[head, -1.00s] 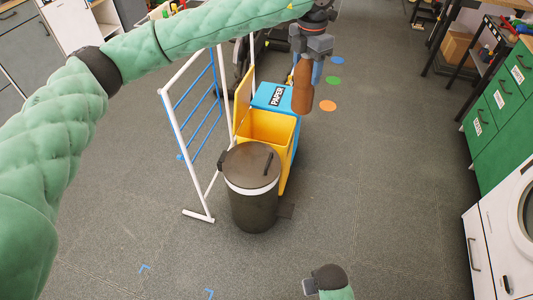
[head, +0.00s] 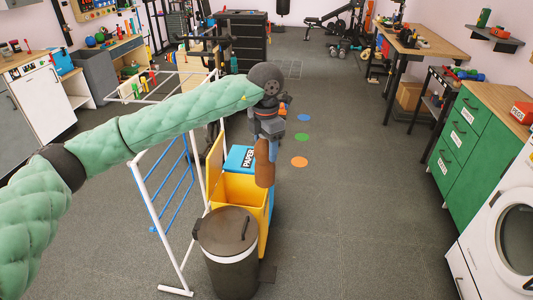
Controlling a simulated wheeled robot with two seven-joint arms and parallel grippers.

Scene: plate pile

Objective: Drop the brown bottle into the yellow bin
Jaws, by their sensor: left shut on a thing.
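The brown bottle (head: 265,168) hangs below my left gripper (head: 267,138), which is shut on it. In the picture the bottle overlaps the right edge of the yellow bin and the blue bin; I cannot tell its exact height above them. The yellow bin (head: 240,190) stands open at the top, with its yellow lid (head: 215,158) raised on the left side. My right gripper is not in view.
A dark lidded bin (head: 230,245) stands in front of the yellow bin. The blue PAPER bin (head: 238,158) is behind it. A white and blue drying rack (head: 160,215) stands to the left. The floor to the right is clear, with coloured dots.

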